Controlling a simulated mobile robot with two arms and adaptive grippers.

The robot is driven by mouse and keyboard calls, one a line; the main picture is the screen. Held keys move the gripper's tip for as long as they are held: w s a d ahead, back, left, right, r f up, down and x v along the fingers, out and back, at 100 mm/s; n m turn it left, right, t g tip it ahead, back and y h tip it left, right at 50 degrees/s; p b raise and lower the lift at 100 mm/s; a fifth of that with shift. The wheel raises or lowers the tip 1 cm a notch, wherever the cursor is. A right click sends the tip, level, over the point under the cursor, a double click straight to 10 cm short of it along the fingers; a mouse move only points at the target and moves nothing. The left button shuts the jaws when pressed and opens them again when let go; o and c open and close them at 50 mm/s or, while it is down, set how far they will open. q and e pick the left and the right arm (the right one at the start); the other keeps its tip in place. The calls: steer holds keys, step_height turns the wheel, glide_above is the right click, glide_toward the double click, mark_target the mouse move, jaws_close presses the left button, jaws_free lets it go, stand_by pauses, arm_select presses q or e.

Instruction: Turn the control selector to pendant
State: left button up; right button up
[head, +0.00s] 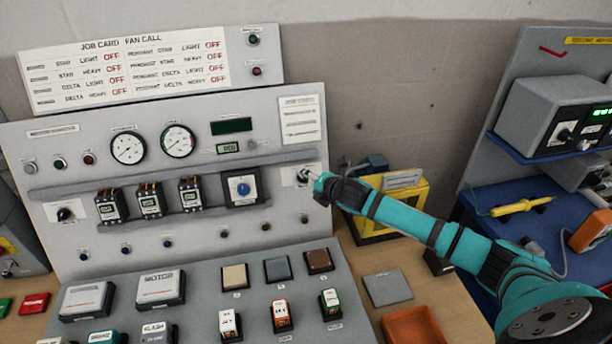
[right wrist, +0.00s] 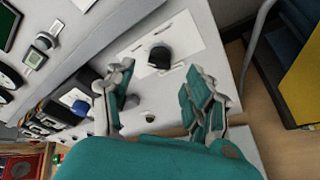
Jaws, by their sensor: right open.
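A black selector knob (right wrist: 160,56) sits on a white plate (right wrist: 180,35) at the right end of the grey panel. In the head view the same plate (head: 290,180) is partly covered by my right gripper (head: 316,181). In the right wrist view my right gripper (right wrist: 162,92) is open and empty, its fingers apart, with the knob seen ahead between them and not visibly touched. The plate's lettering is too small to read. Another black knob (head: 65,214) is at the panel's left, and a blue knob (head: 242,188) sits in a dark square. My left gripper is not in view.
The panel also holds two round gauges (head: 128,147), several contactors on a shelf and small lamps. A sloped desk in front carries coloured blocks (head: 235,276). A yellow box (head: 405,190) stands right of the panel, beneath my arm. A blue bench is farther right.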

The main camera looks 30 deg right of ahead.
steer(key=x, duration=0.4)
steer(key=shift+w+f+p, duration=0.15)
steer(key=shift+w+p, duration=0.15)
steer(key=shift+f, duration=0.1)
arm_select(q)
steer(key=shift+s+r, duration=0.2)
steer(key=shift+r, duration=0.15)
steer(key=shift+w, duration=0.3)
arm_select(e)
jaws_close()
